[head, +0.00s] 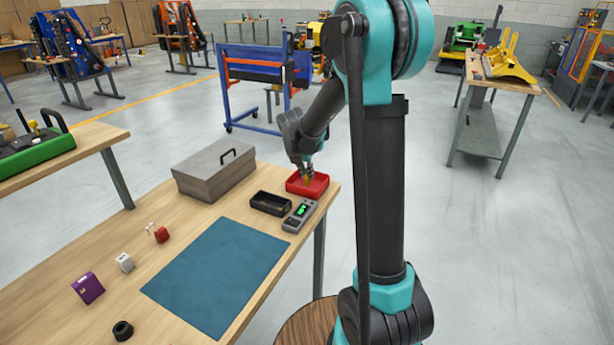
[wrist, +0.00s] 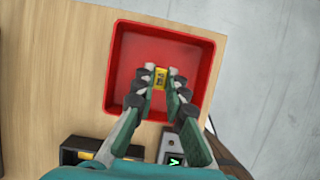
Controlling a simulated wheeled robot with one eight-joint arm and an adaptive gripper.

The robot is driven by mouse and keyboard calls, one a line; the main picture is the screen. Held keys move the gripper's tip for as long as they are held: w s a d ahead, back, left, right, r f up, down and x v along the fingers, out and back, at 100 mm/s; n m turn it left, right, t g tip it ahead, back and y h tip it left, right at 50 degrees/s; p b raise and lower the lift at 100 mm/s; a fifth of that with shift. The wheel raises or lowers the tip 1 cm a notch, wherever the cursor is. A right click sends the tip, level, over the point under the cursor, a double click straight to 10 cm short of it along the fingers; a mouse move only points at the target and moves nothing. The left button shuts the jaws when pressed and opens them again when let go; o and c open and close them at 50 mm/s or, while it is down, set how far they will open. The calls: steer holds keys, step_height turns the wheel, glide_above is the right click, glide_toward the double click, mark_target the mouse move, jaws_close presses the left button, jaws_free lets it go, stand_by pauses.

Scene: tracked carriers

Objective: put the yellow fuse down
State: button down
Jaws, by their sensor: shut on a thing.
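The yellow fuse (wrist: 160,78) is a small yellow block with dark marks, between my fingertips in the wrist view. My gripper (wrist: 160,81) is shut on it, pointing down over the inside of a red tray (wrist: 118,70). In the head view my gripper (head: 307,176) is at the red tray (head: 293,190), near the table's far right corner, with a speck of yellow at its tips. I cannot tell whether the fuse touches the tray floor. The tray looks otherwise empty.
A black bin (head: 262,204) and a grey meter with a green display (head: 300,214) stand close in front of the tray. A grey toolbox (head: 205,180) is to the left. A blue mat (head: 215,275) lies clear. Several small items lie further left, including a purple block (head: 88,288).

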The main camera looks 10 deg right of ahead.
steer(key=shift+f, duration=0.4)
steer(key=c, duration=1.6)
jaws_free()
steer(key=shift+f, duration=0.1)
steer(key=shift+o, duration=0.2)
steer(key=v, duration=1.2)
steer(key=s+d+f+m+y, duration=0.1)
steer(key=s+f+m, duration=0.3)
steer(key=s+m, duration=0.4)
steer(key=s+d+f+m+y, duration=0.1)
steer(key=s+d+f+m, duration=0.2)
steer(key=s+m, duration=0.6)
steer(key=s+d+f+m, duration=0.3)
steer(key=s+f+m, duration=0.4)
steer(key=s+m, duration=0.2)
steer(key=shift+s+m+y, duration=0.2)
steer(key=shift+m+y, duration=0.2)
steer(key=shift+m, duration=1)
